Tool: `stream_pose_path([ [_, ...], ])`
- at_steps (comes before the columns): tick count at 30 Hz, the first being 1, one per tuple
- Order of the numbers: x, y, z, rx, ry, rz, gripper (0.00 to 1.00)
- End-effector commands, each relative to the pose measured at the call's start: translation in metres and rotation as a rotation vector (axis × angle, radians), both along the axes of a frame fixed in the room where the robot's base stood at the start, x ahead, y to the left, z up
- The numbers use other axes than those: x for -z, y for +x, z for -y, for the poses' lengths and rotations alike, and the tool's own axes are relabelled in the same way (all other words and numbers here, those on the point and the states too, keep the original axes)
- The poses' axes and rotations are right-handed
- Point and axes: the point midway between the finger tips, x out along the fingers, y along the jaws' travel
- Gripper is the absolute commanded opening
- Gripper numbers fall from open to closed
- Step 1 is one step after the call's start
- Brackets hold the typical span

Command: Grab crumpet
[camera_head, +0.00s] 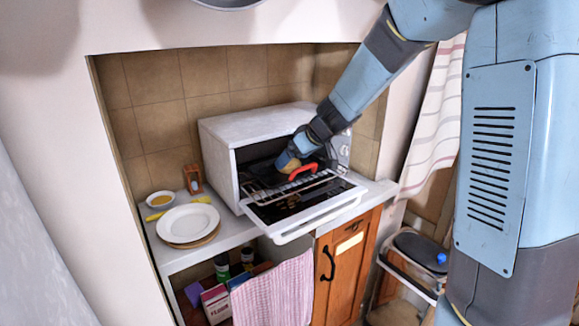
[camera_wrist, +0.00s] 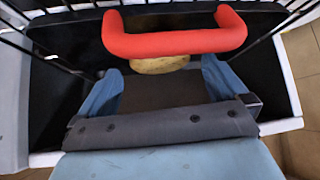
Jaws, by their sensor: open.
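The crumpet (camera_wrist: 160,65) is a round, tan piece. In the wrist view it lies just beyond my open fingers, partly hidden behind a red bar-shaped handle (camera_wrist: 175,42). My gripper (camera_wrist: 161,72) is open, with one blue finger at each side and the crumpet ahead between the tips. I cannot tell whether they touch it. In the head view my gripper (camera_head: 284,160) reaches inside the open white toaster oven (camera_head: 230,124). A tan patch there may be the crumpet. The red handle (camera_head: 303,171) shows beside my gripper.
The oven's lowered door (camera_head: 290,234) juts out over the counter edge. A wire rack lies inside. A pink striped towel (camera_head: 275,293) hangs below.

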Motion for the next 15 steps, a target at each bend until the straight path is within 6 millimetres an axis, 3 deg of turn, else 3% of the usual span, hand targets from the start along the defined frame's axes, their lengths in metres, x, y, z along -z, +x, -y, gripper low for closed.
stream_pose_path([
  [6, 0.016, 0.009, -0.01, 0.0, 0.0, -0.002, 1.0],
  [15, 0.017, 0.011, -0.01, 0.0, 0.0, 0.0, 0.98],
])
